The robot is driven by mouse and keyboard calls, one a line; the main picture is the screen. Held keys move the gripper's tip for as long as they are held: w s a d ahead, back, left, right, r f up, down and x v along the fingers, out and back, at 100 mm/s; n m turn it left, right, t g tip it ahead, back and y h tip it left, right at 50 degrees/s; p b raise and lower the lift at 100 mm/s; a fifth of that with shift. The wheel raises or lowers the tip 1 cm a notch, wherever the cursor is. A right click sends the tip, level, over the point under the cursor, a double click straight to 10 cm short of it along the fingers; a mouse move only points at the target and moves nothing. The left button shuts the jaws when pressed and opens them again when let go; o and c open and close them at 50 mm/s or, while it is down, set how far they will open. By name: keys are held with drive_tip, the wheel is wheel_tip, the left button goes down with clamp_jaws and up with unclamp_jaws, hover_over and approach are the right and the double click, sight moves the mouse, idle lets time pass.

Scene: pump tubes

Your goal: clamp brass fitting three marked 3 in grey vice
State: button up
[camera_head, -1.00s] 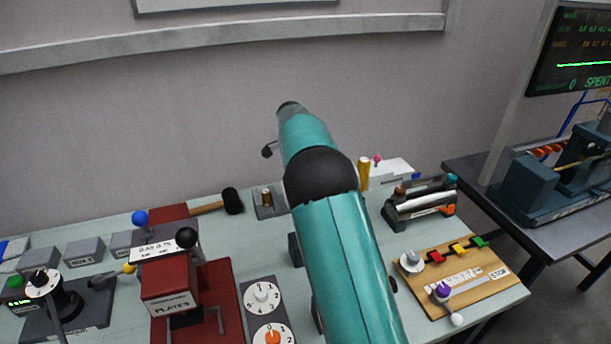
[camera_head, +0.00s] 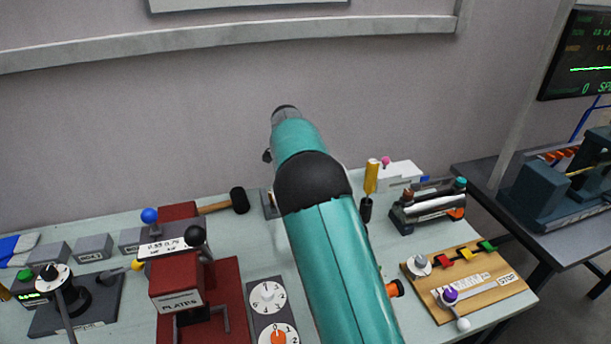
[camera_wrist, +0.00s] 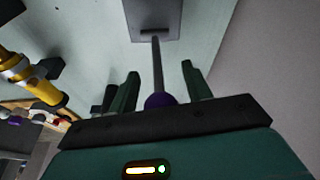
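My gripper (camera_wrist: 160,72) shows in the wrist view with its two dark green fingers apart. A purple ball (camera_wrist: 159,100) on a thin grey rod lies between the fingers, near the palm; I cannot tell whether they touch it. The rod runs to a slot in a grey block (camera_wrist: 152,18) at the top, which I cannot surely identify as the vice. In the head view my teal arm hides the gripper and most of a grey block (camera_head: 268,206) behind it. No brass fitting marked 3 can be made out in either view.
The bench holds a red press (camera_head: 177,281), a black mallet (camera_head: 239,200), a dial panel (camera_head: 269,297), a yellow-handled tool (camera_head: 371,177), a roller unit (camera_head: 428,208) and a wooden lever board (camera_head: 467,282). A yellow-banded object (camera_wrist: 28,75) is left of the fingers in the wrist view.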

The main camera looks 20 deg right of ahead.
drive_tip(key=w+v, duration=0.1)
drive_tip(key=v, duration=1.2)
drive_tip(key=shift+s+r, duration=0.35)
drive_tip(key=shift+s, duration=0.1)
drive_tip(key=shift+r, duration=0.1)
drive_tip(key=s+r+n+t+y, duration=0.1)
drive_tip(key=s+r+n, duration=0.3)
drive_tip(key=s, duration=0.6)
drive_tip(key=s+r+n+t+y, duration=0.1)
drive_tip(key=s+r+n+y, duration=0.15)
drive_tip(key=s+r, duration=0.45)
drive_tip(key=s+a+f+n+t, duration=0.1)
drive_tip(key=s+f+n, duration=0.3)
drive_tip(key=s, duration=0.8)
drive_tip(key=s+a+f+n+t, duration=0.1)
drive_tip(key=s+a+f+n, duration=0.2)
drive_tip(key=s, duration=1)
wheel_tip(320, 180, down, 3)
drive_tip(key=shift+a+f+n+t, duration=0.1)
drive_tip(key=shift+a+n+t, duration=0.25)
drive_tip(key=shift+n, duration=0.8)
drive_tip(key=shift+s, duration=0.1)
